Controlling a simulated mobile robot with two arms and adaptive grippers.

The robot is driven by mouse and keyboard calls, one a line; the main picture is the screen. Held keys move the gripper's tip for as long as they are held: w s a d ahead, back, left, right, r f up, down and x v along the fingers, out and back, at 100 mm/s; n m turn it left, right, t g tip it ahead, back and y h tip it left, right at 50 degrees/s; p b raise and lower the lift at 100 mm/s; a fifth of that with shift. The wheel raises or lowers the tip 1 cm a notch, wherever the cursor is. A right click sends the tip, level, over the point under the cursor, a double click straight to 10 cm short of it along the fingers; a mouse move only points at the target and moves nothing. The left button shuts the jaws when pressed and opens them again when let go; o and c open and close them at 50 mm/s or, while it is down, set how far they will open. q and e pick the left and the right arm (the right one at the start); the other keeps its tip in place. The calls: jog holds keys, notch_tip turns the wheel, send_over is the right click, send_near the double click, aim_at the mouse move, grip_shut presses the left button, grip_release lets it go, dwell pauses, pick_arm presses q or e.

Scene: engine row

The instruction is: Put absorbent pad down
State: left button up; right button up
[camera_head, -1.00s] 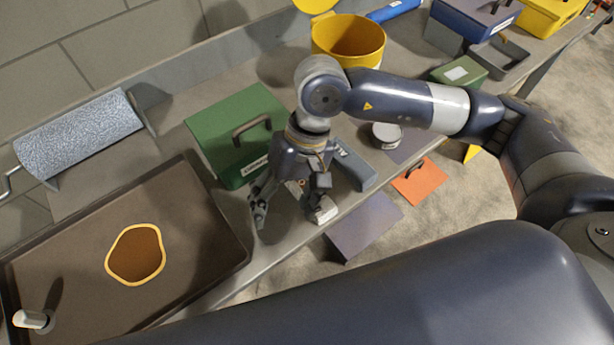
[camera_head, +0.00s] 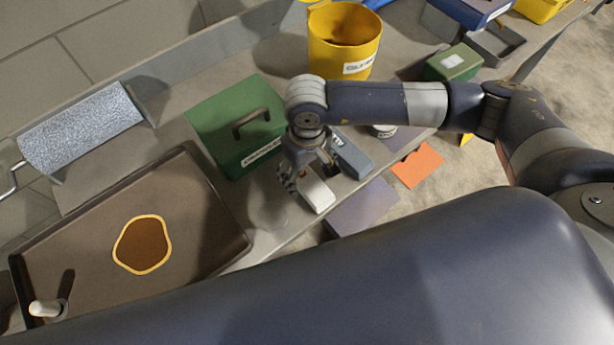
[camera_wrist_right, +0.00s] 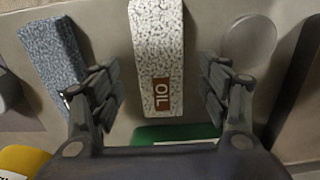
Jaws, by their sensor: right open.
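A white speckled pad (camera_wrist_right: 157,50) with a brown OIL label lies on the bench; it also shows in the head view (camera_head: 316,194), partly hidden by my right gripper. My right gripper (camera_wrist_right: 162,88) is open above the pad, its fingers apart on either side and not touching it. In the head view my right gripper (camera_head: 303,180) points down beside the green box. A blue-grey speckled pad (camera_wrist_right: 52,55) lies left of the fingers in the wrist view; it also shows in the head view (camera_head: 351,156). My left gripper is not in view.
A dark tray (camera_head: 95,215) with a yellow-edged brown patch (camera_head: 142,245) stands at left. A green box (camera_head: 213,120) is behind my right gripper. A yellow bucket (camera_head: 362,48) stands beyond it. A speckled roll (camera_head: 85,128) is at far left.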

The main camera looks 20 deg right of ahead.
jog(key=shift+f, duration=1.15)
jog(key=c, duration=1.1)
jog(key=shift+r, duration=0.2)
